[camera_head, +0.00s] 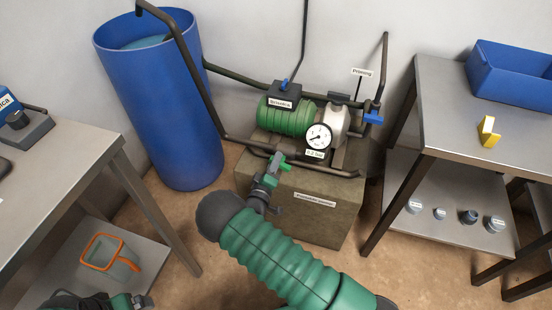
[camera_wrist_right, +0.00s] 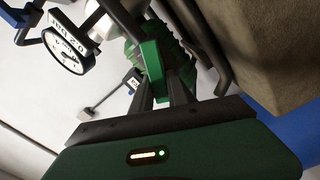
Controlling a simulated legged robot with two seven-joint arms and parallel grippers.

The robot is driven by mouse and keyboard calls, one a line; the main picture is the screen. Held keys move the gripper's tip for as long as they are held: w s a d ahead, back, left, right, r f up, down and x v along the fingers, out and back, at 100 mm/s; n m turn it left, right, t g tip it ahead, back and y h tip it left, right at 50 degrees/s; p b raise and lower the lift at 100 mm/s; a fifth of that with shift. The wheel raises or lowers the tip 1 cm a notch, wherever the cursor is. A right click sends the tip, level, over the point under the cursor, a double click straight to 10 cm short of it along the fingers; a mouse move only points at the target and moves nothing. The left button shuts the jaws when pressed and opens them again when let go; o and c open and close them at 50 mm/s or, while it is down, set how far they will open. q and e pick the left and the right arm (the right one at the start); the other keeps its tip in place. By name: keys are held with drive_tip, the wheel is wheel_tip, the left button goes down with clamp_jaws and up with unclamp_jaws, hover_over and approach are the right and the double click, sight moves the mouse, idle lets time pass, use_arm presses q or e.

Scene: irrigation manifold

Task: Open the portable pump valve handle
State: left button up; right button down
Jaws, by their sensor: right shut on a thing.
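The portable pump, a green ribbed motor (camera_head: 285,117) with pipes and a gauge (camera_head: 319,136), sits on a stone-like block (camera_head: 325,222) at the centre. A green valve handle (camera_head: 286,163) shows at the pipe along its front. My right gripper (camera_head: 274,172) reaches it from below and is shut on it. In the right wrist view the green handle (camera_wrist_right: 152,62) stands between the dark fingers (camera_wrist_right: 163,92). The finger contact is partly hidden in the head view. Part of my left gripper (camera_head: 130,301) shows at the bottom left edge; its fingers cannot be made out.
Dark pipes (camera_head: 188,75) run close around the pump. A blue barrel (camera_head: 165,105) stands behind left. Metal tables flank the pump, left (camera_head: 62,165) and right (camera_head: 480,138). Bare floor lies between.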

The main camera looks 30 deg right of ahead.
drive_tip(key=n, duration=0.2)
drive_tip(key=shift+w+a+f+n, duration=0.1)
drive_tip(key=shift+a+f+n, duration=0.1)
drive_tip(key=shift+f+n, duration=0.15)
drive_tip(key=shift+f+n+p, duration=0.25)
drive_tip(key=shift+n+p, duration=0.05)
drive_tip(key=shift+n, duration=1.25)
drive_tip(key=shift+f, duration=0.1)
drive_tip(key=c, duration=1.3)
unclamp_jaws()
drive_tip(key=shift+d, duration=0.1)
